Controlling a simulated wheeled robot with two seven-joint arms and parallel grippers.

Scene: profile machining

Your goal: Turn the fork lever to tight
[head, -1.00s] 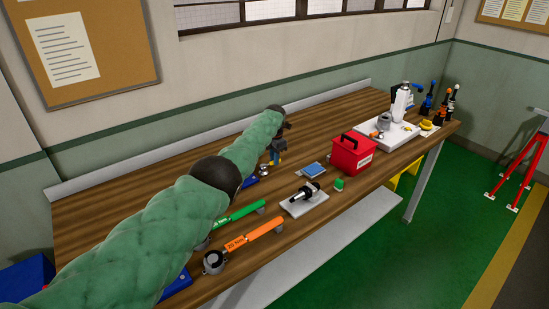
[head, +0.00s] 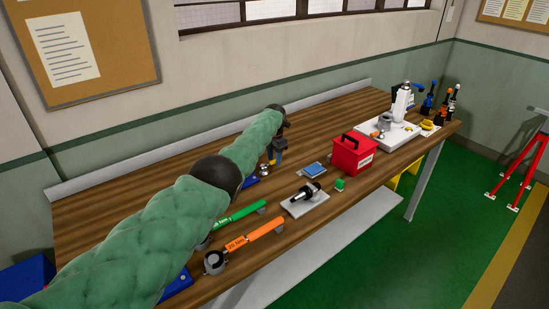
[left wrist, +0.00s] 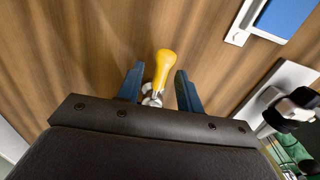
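A lever with a yellow handle (left wrist: 163,68) and a silver metal base (left wrist: 152,97) shows in the left wrist view, and I take it for the fork lever. My left gripper (left wrist: 159,88) is open, with one blue finger on each side of the lever's lower part. Gaps show between the fingers and the handle, so it does not look gripped. In the head view my left gripper (head: 275,157) points down at the wooden bench, and the lever is largely hidden there. I cannot read any tight mark. My right gripper is not in view.
A blue-topped device (head: 313,170) and a grey plate with a black-and-silver part (head: 304,203) lie to the right. Green (head: 238,214) and orange (head: 255,234) torque wrenches lie nearer. A red box (head: 353,155) stands farther right. Bare bench lies behind the arm.

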